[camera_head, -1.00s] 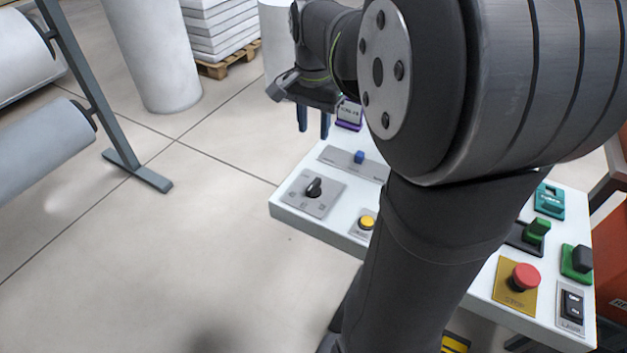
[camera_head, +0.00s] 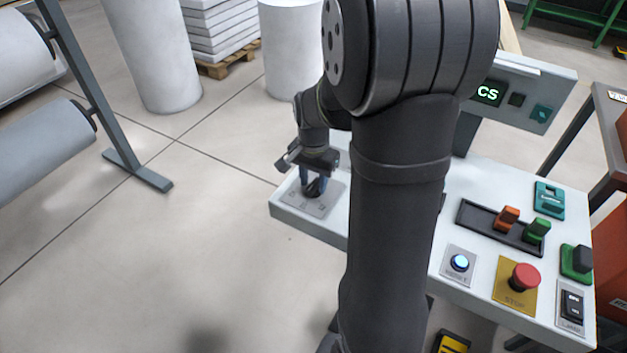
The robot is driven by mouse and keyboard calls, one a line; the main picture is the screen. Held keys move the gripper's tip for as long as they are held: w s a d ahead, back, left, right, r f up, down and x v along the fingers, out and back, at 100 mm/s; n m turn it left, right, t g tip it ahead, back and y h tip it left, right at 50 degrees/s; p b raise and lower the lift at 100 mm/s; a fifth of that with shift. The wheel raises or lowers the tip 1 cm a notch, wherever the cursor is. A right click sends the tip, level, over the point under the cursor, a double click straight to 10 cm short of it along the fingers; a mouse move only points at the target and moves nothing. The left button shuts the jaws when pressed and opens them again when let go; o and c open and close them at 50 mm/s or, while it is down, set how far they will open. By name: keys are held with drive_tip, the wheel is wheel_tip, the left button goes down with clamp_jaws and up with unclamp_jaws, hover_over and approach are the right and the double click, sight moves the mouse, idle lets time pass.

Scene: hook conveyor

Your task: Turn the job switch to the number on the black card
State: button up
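The job switch is a black rotary knob (camera_head: 313,189) on a grey square plate (camera_head: 305,205) at the left end of the white console. My gripper (camera_head: 314,178) is low over it, pointing down. Contact cannot be made out. The marks on the plate are too small to read, and the gripper hides its far part. The black card is not visible now; my arm covers the middle of the console.
On the console (camera_head: 460,205) to the right of my arm are a lit blue button (camera_head: 459,262), a red stop button (camera_head: 525,276), an orange slider (camera_head: 507,217) and a green slider (camera_head: 537,230). A display (camera_head: 490,92) reads "CS".

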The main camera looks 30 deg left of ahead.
drive_tip(key=shift+f, duration=0.25)
clamp_jaws()
drive_tip(key=shift+n, duration=0.3)
drive_tip(key=n, duration=0.5)
drive_tip(key=shift+r, duration=0.1)
drive_tip(key=n, duration=0.5)
drive_tip(key=shift+n, duration=0.3)
idle(0.4)
